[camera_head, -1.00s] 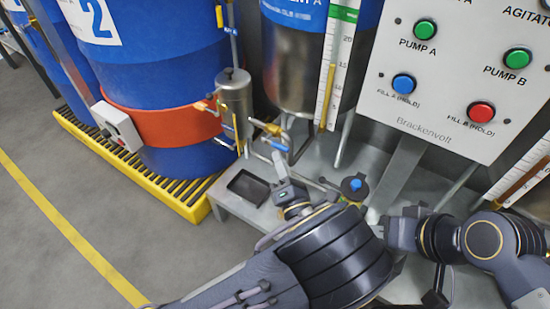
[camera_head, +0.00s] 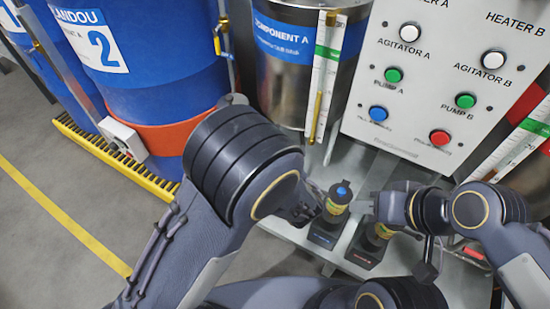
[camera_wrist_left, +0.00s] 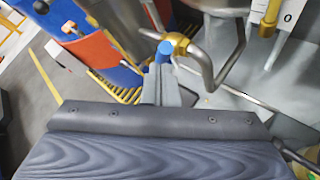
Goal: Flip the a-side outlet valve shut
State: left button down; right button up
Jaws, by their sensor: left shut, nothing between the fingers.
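In the left wrist view, a brass valve body (camera_wrist_left: 180,43) with a blue handle (camera_wrist_left: 165,48) sits on a bent steel pipe below the tank area. My left gripper (camera_wrist_left: 162,68) is shut and empty, its tips right at the blue handle; I cannot tell whether they touch.
A button panel (camera_head: 440,80) is at the right. Blue drums (camera_head: 150,60) stand on a yellow spill pallet (camera_head: 120,162) at the left.

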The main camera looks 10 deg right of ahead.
pick_arm(q)
jog(key=shift+w+a+r+n+g+h, duration=0.4)
jog(key=shift+a+r+n+g+h, duration=0.2)
jog(key=shift+g+h, duration=0.4)
jog(key=shift+r+p, duration=0.1)
jog(key=shift+p, duration=0.25)
jog(key=shift+r+p, duration=0.5)
jog(key=shift+r, duration=0.2)
